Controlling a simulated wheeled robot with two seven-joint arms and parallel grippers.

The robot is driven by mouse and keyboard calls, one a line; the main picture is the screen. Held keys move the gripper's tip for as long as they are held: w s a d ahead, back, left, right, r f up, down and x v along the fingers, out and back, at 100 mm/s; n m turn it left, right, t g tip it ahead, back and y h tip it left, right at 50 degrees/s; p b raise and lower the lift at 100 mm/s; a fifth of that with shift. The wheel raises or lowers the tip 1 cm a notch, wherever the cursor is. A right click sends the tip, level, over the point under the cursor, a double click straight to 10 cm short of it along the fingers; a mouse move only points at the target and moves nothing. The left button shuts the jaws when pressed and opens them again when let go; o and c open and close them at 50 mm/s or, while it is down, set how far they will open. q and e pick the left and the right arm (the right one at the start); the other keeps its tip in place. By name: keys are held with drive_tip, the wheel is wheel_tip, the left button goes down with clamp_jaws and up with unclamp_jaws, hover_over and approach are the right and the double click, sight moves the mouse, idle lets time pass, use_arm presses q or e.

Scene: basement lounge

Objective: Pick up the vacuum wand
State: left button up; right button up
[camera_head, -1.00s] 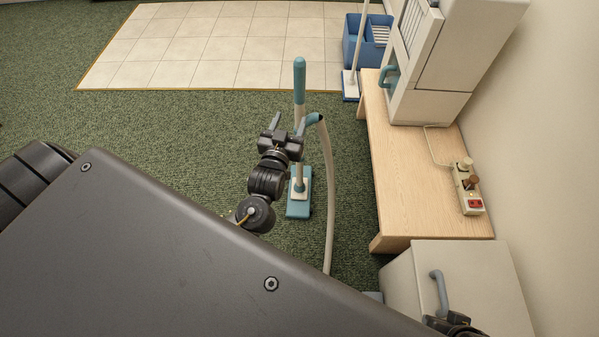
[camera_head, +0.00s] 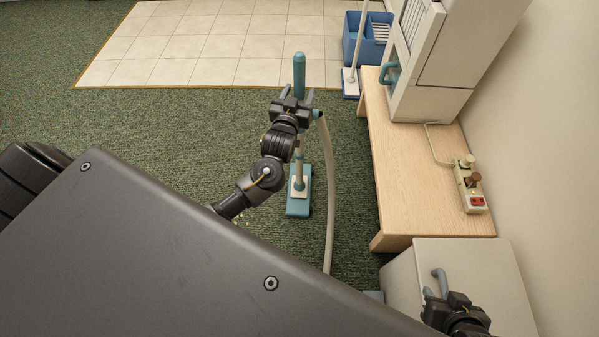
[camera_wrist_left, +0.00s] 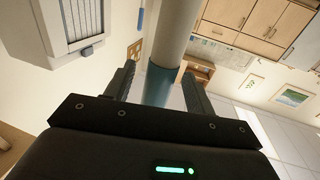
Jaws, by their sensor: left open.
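The vacuum wand (camera_head: 299,72) stands upright on the green carpet, with a teal grip on top and a teal floor head (camera_head: 299,204) below. A beige hose runs down beside it. My left gripper (camera_head: 298,93) is open at the upper part of the wand and hides some of it. In the left wrist view, the wand (camera_wrist_left: 176,38) passes between the two spread fingers of the left gripper (camera_wrist_left: 158,73); I cannot tell whether either touches it. My right gripper (camera_head: 445,299) is at the lower right by the white cabinet; its jaw state is unclear.
A wooden bench (camera_head: 402,180) holds a white appliance (camera_head: 430,95) and a power strip (camera_head: 470,188). A white cabinet (camera_head: 490,265) with a grey handle stands in front. A blue bucket (camera_head: 378,50) and mop are at the back.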

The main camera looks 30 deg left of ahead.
use_arm(q)
drive_tip(key=shift+w+a, duration=0.15)
drive_tip(key=shift+w, duration=0.4)
clamp_jaws()
drive_tip(key=shift+r, duration=0.15)
use_arm(e)
drive_tip(key=shift+w+a+r+t, duration=0.2)
drive_tip(key=shift+w+a+t, duration=0.05)
drive_tip(key=shift+w+t, duration=0.1)
